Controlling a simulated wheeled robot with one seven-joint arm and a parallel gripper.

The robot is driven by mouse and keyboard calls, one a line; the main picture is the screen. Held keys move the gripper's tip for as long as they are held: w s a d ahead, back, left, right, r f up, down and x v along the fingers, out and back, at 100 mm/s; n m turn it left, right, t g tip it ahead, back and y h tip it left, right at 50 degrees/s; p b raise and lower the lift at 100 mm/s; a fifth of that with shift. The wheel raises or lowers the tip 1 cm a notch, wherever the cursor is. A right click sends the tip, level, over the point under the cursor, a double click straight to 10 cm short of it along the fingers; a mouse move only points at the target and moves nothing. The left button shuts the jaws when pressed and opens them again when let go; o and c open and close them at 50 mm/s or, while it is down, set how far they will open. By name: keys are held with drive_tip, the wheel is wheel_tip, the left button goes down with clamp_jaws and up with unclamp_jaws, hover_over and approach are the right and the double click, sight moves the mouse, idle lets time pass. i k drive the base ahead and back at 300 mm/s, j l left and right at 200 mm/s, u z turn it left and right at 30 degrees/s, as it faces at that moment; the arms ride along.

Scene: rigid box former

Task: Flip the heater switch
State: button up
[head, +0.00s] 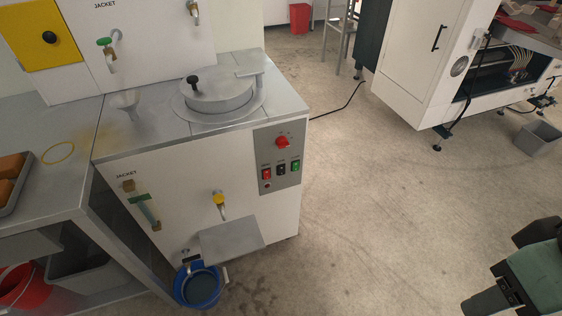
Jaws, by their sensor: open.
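The control panel (279,158) is a grey plate at the right of the white machine's front. A red round knob (282,142) sits at its top. Below it is a row of small rocker switches: a red one (266,174) at left, a black one (281,169) in the middle and a green one (295,166) at right. A small red round part (267,185) is under the red switch. The labels are too small to read, so I cannot tell which is the heater switch. Dark green and black parts of my arm show at the lower right, well away from the panel. My gripper is not clearly visible.
A grey shelf (232,240) juts out below the yellow-handled tap (219,200), above a blue bucket (197,287). A metal table (55,185) adjoins at left. A black cable (340,106) lies behind the machine. The floor (370,220) right of the machine is clear.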

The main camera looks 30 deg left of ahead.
sight(266, 176)
drive_tip(key=u, duration=1.3)
